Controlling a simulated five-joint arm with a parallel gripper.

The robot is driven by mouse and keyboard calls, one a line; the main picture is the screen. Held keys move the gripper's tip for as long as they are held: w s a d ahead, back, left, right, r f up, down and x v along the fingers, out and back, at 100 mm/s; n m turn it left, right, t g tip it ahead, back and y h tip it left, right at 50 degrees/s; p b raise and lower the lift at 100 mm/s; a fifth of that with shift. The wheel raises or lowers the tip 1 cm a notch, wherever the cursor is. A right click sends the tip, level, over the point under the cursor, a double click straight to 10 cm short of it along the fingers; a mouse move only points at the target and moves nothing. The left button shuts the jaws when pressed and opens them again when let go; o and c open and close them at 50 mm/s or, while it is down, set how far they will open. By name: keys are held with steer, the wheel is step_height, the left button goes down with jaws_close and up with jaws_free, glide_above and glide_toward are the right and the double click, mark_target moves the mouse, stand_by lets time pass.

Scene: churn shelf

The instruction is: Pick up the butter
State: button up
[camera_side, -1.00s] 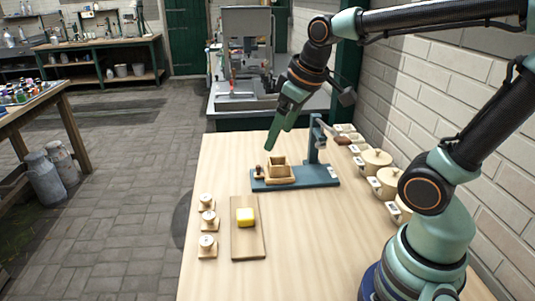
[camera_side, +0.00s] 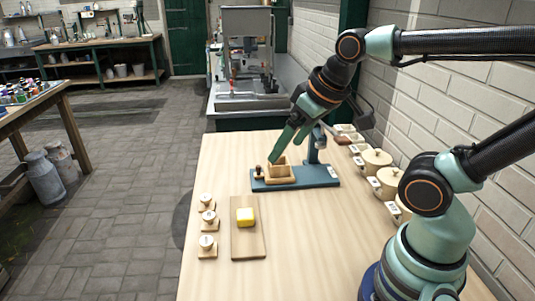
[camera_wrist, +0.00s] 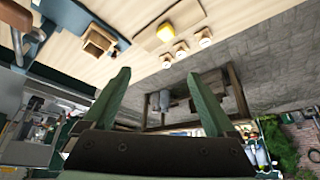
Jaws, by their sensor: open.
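The butter (camera_side: 245,216) is a small yellow block lying on a flat wooden board (camera_side: 249,246) near the front left of the table. It also shows in the wrist view (camera_wrist: 166,32), near the top edge. My gripper (camera_side: 282,153) is above the blue-grey stand with the wooden box, behind and to the right of the butter and well apart from it. In the wrist view its two green fingers (camera_wrist: 163,80) are spread, with nothing between them.
The blue-grey stand (camera_side: 315,180) with an open wooden box (camera_side: 279,172) and an upright post is below my gripper. Several small round-topped pieces (camera_side: 207,244) stand left of the board. Lidded pots (camera_side: 386,182) line the wall side. The table's front middle is clear.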

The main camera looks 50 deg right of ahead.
steer(key=n+g, duration=0.6)
steer(key=n, duration=0.3)
glide_above(245, 214)
steer(key=f, duration=1.7)
steer(key=shift+w+a+f, duration=0.1)
steer(key=shift+w, duration=0.2)
steer(key=f, duration=0.4)
steer(key=shift+s, duration=0.4)
steer(key=shift+f, duration=0.55)
steer(key=c, duration=1.4)
steer(key=shift+o, duration=0.2)
